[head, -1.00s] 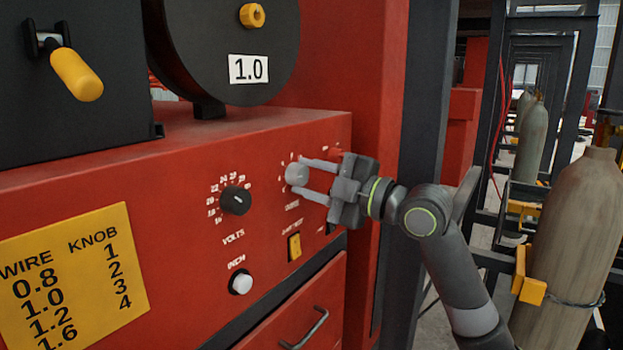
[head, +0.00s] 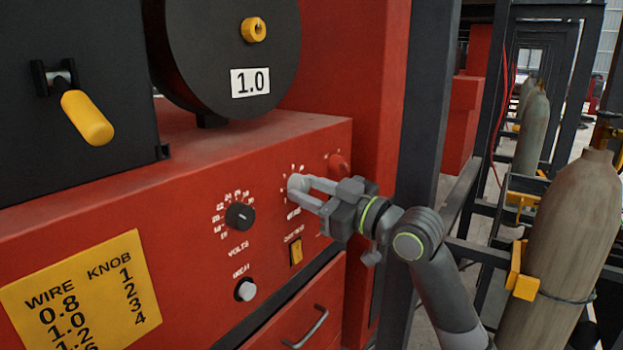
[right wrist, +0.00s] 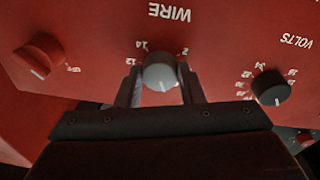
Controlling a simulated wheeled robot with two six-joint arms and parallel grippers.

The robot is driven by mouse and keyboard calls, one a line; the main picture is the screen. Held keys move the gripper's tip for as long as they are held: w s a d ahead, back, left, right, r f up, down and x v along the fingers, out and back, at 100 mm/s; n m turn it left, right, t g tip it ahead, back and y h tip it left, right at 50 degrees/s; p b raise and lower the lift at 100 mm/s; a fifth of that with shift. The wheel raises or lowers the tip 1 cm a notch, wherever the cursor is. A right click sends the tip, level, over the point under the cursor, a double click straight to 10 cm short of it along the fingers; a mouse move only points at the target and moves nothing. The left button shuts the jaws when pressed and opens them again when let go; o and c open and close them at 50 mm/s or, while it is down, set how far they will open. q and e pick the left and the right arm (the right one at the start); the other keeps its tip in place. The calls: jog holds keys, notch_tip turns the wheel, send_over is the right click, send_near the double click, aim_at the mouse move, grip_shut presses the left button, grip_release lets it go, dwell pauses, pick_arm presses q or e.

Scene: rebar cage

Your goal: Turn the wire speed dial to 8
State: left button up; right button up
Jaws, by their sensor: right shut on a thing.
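The grey wire speed dial (right wrist: 160,74) is on the red front panel, with white numbers around it; the word WIRE shows upside down in the right wrist view. My right gripper (head: 303,188) is shut on this dial, one finger on each side, as the right wrist view (right wrist: 160,82) also shows. The fingers hide part of the dial and its scale in the head view. I cannot read which number the dial points to. My left gripper is not in view.
The black volts knob (head: 240,216) is left of the wire dial. A red knob (head: 338,164) is to its right. Below are a yellow rocker switch (head: 296,252) and a white inch button (head: 245,290). A yellow wire chart (head: 85,300) is at lower left. A dark post (head: 425,120) stands right.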

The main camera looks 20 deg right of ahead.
jog(key=m+p, duration=0.3)
jog(key=shift+r+m+h, duration=0.1)
jog(key=shift+m+h, duration=0.2)
jog(key=shift+m, duration=0.1)
jog(key=shift+m+p, duration=0.6)
jog(key=shift+m, duration=0.1)
jog(key=o, duration=1)
jog(key=p+v, duration=0.4)
jog(key=v, duration=1.3)
jog(key=shift+s+f+p, duration=0.25)
jog(key=shift+p, duration=0.1)
